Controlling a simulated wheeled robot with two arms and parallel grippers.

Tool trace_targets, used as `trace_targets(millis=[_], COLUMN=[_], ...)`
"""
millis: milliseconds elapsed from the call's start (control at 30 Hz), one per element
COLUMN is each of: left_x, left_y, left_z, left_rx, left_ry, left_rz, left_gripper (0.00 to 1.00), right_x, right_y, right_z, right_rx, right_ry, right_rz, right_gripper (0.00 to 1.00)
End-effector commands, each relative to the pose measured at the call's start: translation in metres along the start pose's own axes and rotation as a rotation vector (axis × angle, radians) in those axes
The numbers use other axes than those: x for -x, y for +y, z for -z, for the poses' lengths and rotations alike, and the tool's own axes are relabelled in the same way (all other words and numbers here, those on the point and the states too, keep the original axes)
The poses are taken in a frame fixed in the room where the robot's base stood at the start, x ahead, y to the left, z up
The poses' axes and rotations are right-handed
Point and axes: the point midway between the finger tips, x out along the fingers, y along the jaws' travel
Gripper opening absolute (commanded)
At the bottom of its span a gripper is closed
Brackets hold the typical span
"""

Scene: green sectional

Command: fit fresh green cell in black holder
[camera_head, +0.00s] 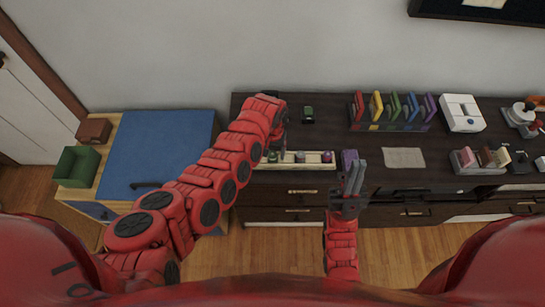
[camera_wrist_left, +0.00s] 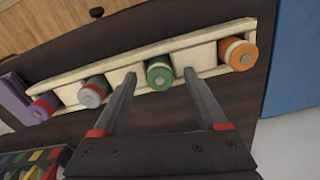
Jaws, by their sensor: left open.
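A green cell (camera_wrist_left: 160,75) stands in a pale wooden rack (camera_wrist_left: 200,58), between orange (camera_wrist_left: 243,54) and grey (camera_wrist_left: 94,92) cells. In the left wrist view my left gripper (camera_wrist_left: 159,74) is open, with a fingertip on either side of the green cell; I cannot tell whether they touch it. In the head view the left gripper (camera_head: 280,140) is over the left part of the rack (camera_head: 316,165), partly hidden by its arm. A small black holder (camera_head: 308,121) with a green top stands behind the rack. My right gripper (camera_head: 357,164) points up near the counter's front edge; its finger gap is unclear.
A purple block (camera_head: 349,159) stands at the rack's right end. A row of coloured upright pieces (camera_head: 390,112), a white device (camera_head: 461,113) and a beige mat (camera_head: 403,157) lie further right. A blue-topped cabinet (camera_head: 160,150) with a green bin (camera_head: 76,167) is at left.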

Motion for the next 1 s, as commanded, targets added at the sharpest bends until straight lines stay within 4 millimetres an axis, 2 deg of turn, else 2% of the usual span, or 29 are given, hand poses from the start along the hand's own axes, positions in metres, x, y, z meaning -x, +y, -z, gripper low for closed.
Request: trace_targets(millis=[233,600,667,1000], left_x=[-0.0007,-0.0005,-0.0005,-0.0002], left_y=[0.0002,0.0002,0.0003,0.0003], left_z=[-0.0002,-0.0001,-0.0002,-0.0001], left_rx=[0.0,-0.001,-0.001,-0.001], left_ry=[0.0,0.0,0.0,0.0], left_rz=[0.0,0.0,0.0,0.0], left_gripper=[0.76,0.09,0.0,0.0], right_x=[0.0,0.0,0.0,0.0], right_y=[0.0,0.0,0.0,0.0], right_z=[0.0,0.0,0.0,0.0], right_rx=[0.0,0.0,0.0,0.0], right_ry=[0.0,0.0,0.0,0.0], right_rz=[0.0,0.0,0.0,0.0], right_gripper=[0.0,0.0,0.0,0.0])
